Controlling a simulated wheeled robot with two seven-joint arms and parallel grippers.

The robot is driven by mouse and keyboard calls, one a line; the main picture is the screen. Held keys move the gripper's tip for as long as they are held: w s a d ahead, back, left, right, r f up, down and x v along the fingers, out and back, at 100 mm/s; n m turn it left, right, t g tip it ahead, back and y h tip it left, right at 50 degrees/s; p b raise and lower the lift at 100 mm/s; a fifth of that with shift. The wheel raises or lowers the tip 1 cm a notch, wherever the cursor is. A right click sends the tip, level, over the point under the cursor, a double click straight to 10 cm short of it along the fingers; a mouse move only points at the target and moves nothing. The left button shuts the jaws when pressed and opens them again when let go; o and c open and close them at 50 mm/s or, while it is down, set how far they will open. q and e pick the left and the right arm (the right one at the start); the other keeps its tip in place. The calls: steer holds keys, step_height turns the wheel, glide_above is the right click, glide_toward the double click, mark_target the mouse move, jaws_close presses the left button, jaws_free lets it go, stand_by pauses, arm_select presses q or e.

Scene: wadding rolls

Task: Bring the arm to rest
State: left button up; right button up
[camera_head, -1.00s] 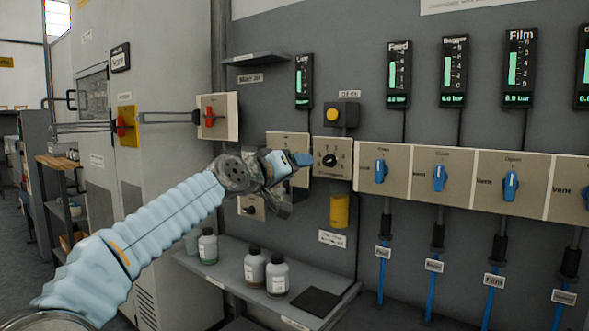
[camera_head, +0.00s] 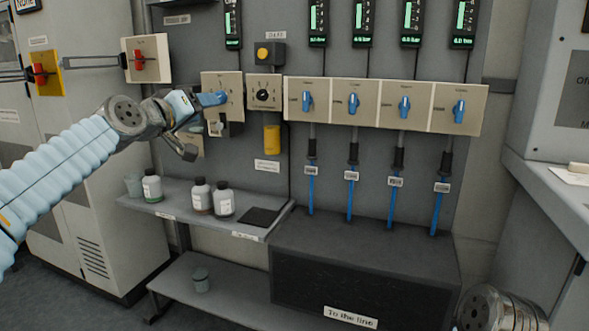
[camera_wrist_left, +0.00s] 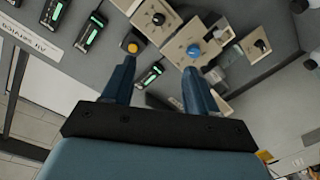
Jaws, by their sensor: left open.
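My left gripper (camera_head: 192,104) is at the end of the blue-sleeved arm, in front of the left part of the wall panel in the head view. In the left wrist view its two blue fingers (camera_wrist_left: 160,72) stand apart with nothing between them. A cream switch plate (camera_head: 232,84) is just beyond the gripper. A blue knob (camera_wrist_left: 193,50) shows beyond the fingertips in the left wrist view, apart from them as far as I can tell. At the lower right of the head view is part of my right arm (camera_head: 492,311); its gripper is out of frame.
A shelf (camera_head: 180,203) with several bottles and a dark pad (camera_head: 259,217) is below the arm. A row of blue valve knobs (camera_head: 405,106) is to the right. A grey box (camera_head: 365,260) stands beneath them. A cabinet (camera_head: 95,190) is behind the arm.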

arm_select(q)
steer(key=w+d+f+g+y, duration=0.1)
steer(key=w+d+f+g, duration=0.1)
steer(key=f, duration=1.1)
steer(key=w+d+f+g, duration=0.2)
steer(key=w+f, duration=0.1)
steer(key=f, duration=1)
steer(key=s+d+f+g, duration=0.1)
steer(key=s+f+g, duration=0.15)
steer(key=f, duration=0.85)
steer(key=s+d+f+g, duration=0.1)
steer(key=s+f, duration=0.2)
steer(key=f, duration=0.7)
steer(key=s+f+g+y+p, duration=0.1)
steer(key=s+f+g, duration=0.2)
steer(key=s+f, duration=0.75)
steer(key=s+d+f+g, duration=0.1)
steer(key=s+f, duration=0.4)
steer(key=s, duration=0.3)
steer(key=s+f+g, duration=0.2)
steer(key=s+f, duration=0.3)
steer(key=s, duration=0.3)
steer(key=s+d+f+m+g, duration=0.1)
steer(key=s+f+g, duration=0.1)
steer(key=s+f, duration=0.3)
steer(key=s, duration=0.3)
steer(key=shift+s+d+f+p, duration=0.3)
steer(key=shift+s+f, duration=0.05)
